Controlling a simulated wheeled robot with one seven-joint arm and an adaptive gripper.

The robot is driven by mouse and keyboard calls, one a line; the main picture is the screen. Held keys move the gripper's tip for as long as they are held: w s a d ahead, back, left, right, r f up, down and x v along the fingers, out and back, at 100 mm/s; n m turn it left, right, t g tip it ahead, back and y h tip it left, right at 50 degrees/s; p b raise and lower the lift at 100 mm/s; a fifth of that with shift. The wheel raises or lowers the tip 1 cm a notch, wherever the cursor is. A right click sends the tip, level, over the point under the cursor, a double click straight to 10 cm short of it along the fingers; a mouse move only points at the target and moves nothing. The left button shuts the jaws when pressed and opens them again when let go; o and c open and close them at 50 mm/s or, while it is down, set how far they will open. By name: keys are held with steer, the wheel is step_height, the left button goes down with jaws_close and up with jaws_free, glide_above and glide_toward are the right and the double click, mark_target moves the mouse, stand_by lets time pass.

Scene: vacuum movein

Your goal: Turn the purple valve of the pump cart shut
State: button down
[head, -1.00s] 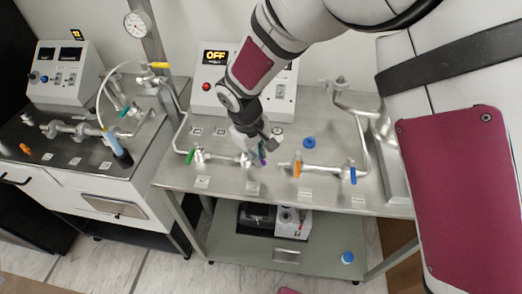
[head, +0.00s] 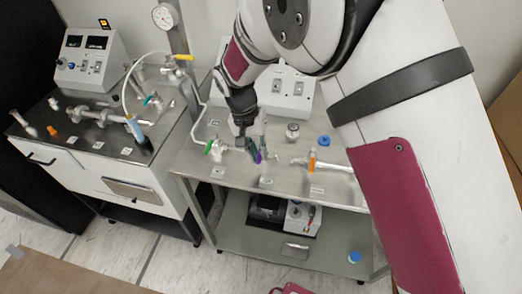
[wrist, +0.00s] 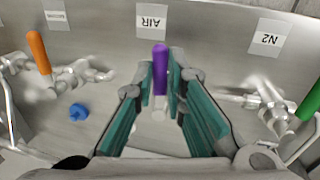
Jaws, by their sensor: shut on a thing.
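The purple valve handle (wrist: 160,68) stands between my gripper's fingertips in the wrist view, below the AIR label. My gripper (wrist: 161,80) is shut on this handle, with its teal-padded fingers on either side. In the head view my gripper (head: 253,148) is low over the front part of the pump cart (head: 207,166), and a bit of the purple handle (head: 258,157) shows under it. The valve body behind the fingers is mostly hidden.
A green handle (head: 208,147) is on the left and an orange handle (head: 311,160) on the right. A loose blue cap (wrist: 78,111) lies near the orange one. Another bench (head: 110,160) with tubing stands at left. My arm hides the cart's right side.

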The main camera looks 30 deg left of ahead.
steer(key=shift+a+m, duration=0.25)
steer(key=shift+m, duration=0.25)
steer(key=c, duration=1.6)
jaws_free()
steer(key=shift+c, duration=0.2)
step_height(320, 180, up, 12)
steer(key=a, duration=0.2)
steer(key=shift+s+a+f, duration=0.15)
steer(key=shift+s, duration=0.15)
